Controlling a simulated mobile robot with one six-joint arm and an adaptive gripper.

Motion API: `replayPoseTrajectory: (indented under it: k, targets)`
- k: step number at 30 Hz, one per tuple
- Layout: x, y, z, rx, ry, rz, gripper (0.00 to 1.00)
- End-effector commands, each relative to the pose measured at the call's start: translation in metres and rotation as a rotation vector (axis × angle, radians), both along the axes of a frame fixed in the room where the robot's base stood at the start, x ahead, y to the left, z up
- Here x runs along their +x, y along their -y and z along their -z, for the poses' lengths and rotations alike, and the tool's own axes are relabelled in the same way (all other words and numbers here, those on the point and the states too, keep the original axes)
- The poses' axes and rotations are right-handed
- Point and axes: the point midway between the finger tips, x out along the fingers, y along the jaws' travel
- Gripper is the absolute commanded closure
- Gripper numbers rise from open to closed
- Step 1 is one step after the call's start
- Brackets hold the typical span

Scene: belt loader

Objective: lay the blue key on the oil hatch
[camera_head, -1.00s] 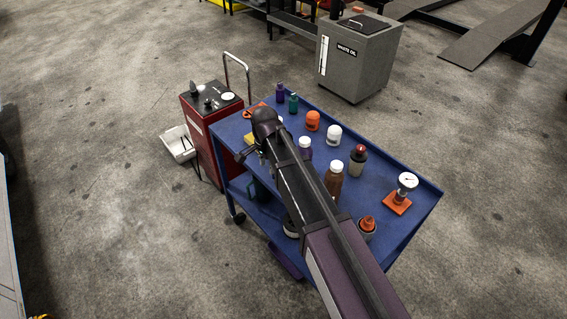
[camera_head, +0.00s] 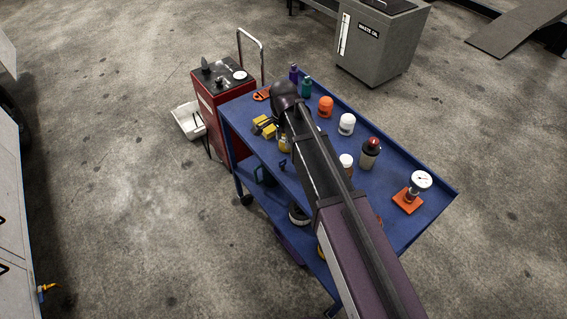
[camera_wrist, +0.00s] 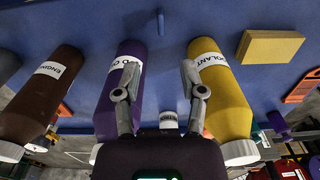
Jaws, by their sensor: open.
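A small dark-blue piece (camera_head: 283,163), likely the blue key, lies near the cart's front edge in the head view. It also shows in the wrist view as a short blue bar (camera_wrist: 160,22), beyond my fingertips and apart from them. My gripper (camera_wrist: 160,80) is open and empty, between a purple bottle (camera_wrist: 118,95) on the left and a yellow coolant bottle (camera_wrist: 222,92) on the right. In the head view my arm hides the gripper. The grey waste oil tank (camera_head: 375,52) stands behind the cart, its dark lid (camera_head: 390,6) partly cut off; I cannot tell whether this is the oil hatch.
The blue cart (camera_head: 405,165) holds several bottles, yellow blocks (camera_head: 268,130) and a gauge on an orange base (camera_head: 408,200). A brown bottle (camera_wrist: 45,90) is left of the gripper. A red cabinet (camera_head: 215,105) stands at the cart's left end. Floor in front is clear.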

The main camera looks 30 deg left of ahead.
Motion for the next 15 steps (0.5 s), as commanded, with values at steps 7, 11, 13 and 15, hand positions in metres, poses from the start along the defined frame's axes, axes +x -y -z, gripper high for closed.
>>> replayPoseTrajectory:
  k: [7,11,13,15]
  targets:
    - [0.0,0.0,0.014,0.0,0.0,0.001,0.47]
    - [0.0,0.0,0.024,0.0,0.0,0.001,0.47]
    - [0.001,0.0,0.029,0.0,0.0,0.001,0.47]
    - [0.001,0.0,0.034,0.0,0.0,0.001,0.47]
